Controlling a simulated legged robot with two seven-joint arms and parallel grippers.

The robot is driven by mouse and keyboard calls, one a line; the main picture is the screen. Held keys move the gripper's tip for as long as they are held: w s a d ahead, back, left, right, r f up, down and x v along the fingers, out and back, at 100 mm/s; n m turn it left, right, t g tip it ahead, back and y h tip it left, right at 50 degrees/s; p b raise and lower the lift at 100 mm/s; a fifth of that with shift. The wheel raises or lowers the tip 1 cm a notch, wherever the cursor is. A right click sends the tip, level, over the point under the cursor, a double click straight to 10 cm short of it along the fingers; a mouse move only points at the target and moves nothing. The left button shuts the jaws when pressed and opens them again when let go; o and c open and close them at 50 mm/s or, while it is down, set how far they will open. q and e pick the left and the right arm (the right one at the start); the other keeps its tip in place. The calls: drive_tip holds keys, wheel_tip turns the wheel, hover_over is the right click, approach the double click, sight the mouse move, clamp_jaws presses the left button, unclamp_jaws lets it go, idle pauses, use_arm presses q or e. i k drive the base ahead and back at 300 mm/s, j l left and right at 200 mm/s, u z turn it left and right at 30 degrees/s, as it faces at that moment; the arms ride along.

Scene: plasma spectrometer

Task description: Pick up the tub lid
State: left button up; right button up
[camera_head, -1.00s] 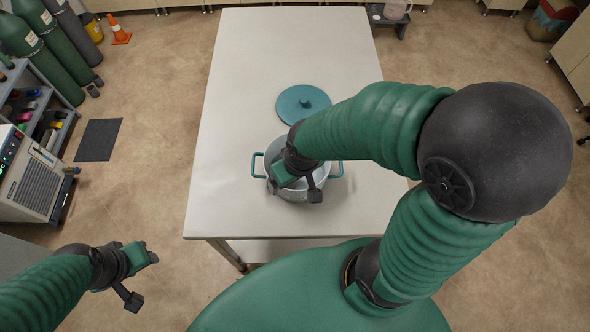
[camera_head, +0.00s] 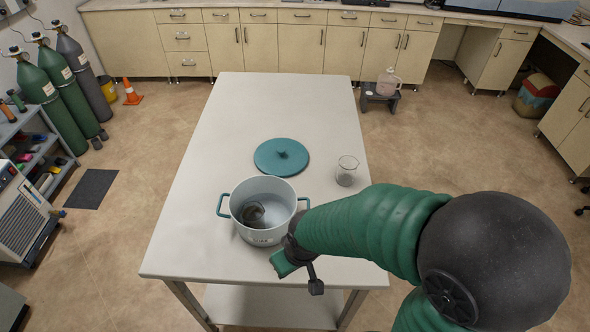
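The tub lid (camera_head: 281,157) is a round teal disc with a small knob in its middle. It lies flat on the table just behind the tub. The tub (camera_head: 262,236) is a pale grey pot with teal handles, standing uncovered with a dark round shape inside. My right gripper (camera_head: 299,275) hangs at the tub's front right side, its two fingers spread and nothing seen between them. It is well in front of the lid. My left gripper is out of view.
A glass beaker (camera_head: 347,172) stands right of the lid, close to my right arm. The white table (camera_head: 230,115) is clear behind the lid and to the left.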

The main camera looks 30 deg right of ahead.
sight(280, 157)
drive_tip(key=k+l+u, duration=0.2)
drive_tip(key=l, duration=0.3)
drive_tip(key=k+l+u, duration=0.15)
drive_tip(key=l, duration=0.35)
drive_tip(key=k+l+u, duration=0.2)
drive_tip(key=k+l, duration=0.2)
drive_tip(key=k+l+u, duration=0.15)
drive_tip(key=k+l, duration=0.15)
drive_tip(key=l, duration=0.15)
drive_tip(key=l+u, duration=0.25)
drive_tip(key=l, duration=0.6)
drive_tip(key=l+u, duration=0.3)
drive_tip(key=l, duration=0.55)
drive_tip(key=l+u, duration=0.25)
drive_tip(key=l, duration=0.55)
drive_tip(key=i+l+u, duration=0.1)
drive_tip(key=l, duration=0.25)
drive_tip(key=i+l+u, duration=0.1)
drive_tip(key=i+l, duration=0.3)
drive_tip(key=l, duration=0.25)
drive_tip(key=i+l+u, duration=0.15)
drive_tip(key=l, duration=0.2)
